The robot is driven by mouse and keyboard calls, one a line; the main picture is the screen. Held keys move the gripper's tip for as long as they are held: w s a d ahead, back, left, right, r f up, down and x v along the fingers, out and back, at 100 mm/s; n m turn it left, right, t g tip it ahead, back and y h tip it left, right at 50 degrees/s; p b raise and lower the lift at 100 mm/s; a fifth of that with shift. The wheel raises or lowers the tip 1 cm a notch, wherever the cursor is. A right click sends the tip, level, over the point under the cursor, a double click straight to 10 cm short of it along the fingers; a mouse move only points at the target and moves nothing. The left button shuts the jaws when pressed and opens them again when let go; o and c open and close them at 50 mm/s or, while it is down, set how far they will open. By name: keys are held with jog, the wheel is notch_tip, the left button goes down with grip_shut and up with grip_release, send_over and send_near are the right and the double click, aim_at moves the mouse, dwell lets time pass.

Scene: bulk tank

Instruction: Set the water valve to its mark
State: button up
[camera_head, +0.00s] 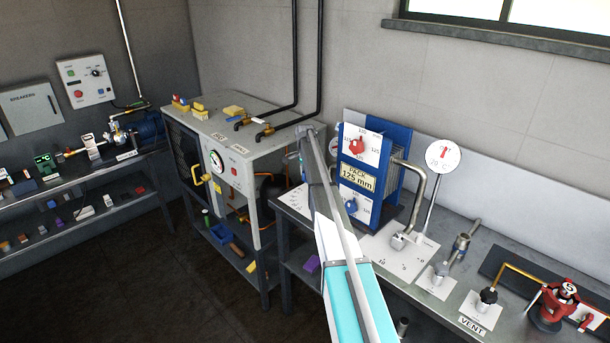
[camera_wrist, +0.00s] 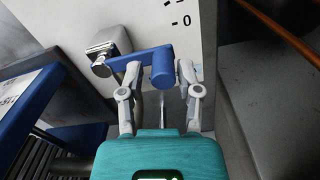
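The water valve shows in the wrist view as a blue lever (camera_wrist: 130,59) with a round blue knob (camera_wrist: 163,68) at its right end. The lever runs from a grey and metal valve body (camera_wrist: 103,55) on the left. My gripper (camera_wrist: 160,76) is open, with one finger on each side of the knob. A small gap shows at the left finger; contact at the right finger cannot be told. Behind is a pale scale plate (camera_wrist: 180,48) with short black marks and a "0"; which mark is the set one cannot be told. In the head view my arm hides the valve.
In the head view a grey cabinet (camera_head: 270,143) stands left of my arm. A blue plate pack (camera_head: 376,208) stands close on its right. A bent pipe (camera_head: 426,190) and a white dial (camera_head: 443,156) are further right. Dark floor (camera_head: 120,270) lies open at left.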

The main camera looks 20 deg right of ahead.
jog(key=shift+o, duration=0.3)
jog(key=shift+w+a, duration=0.1)
jog(key=shift+a, duration=0.05)
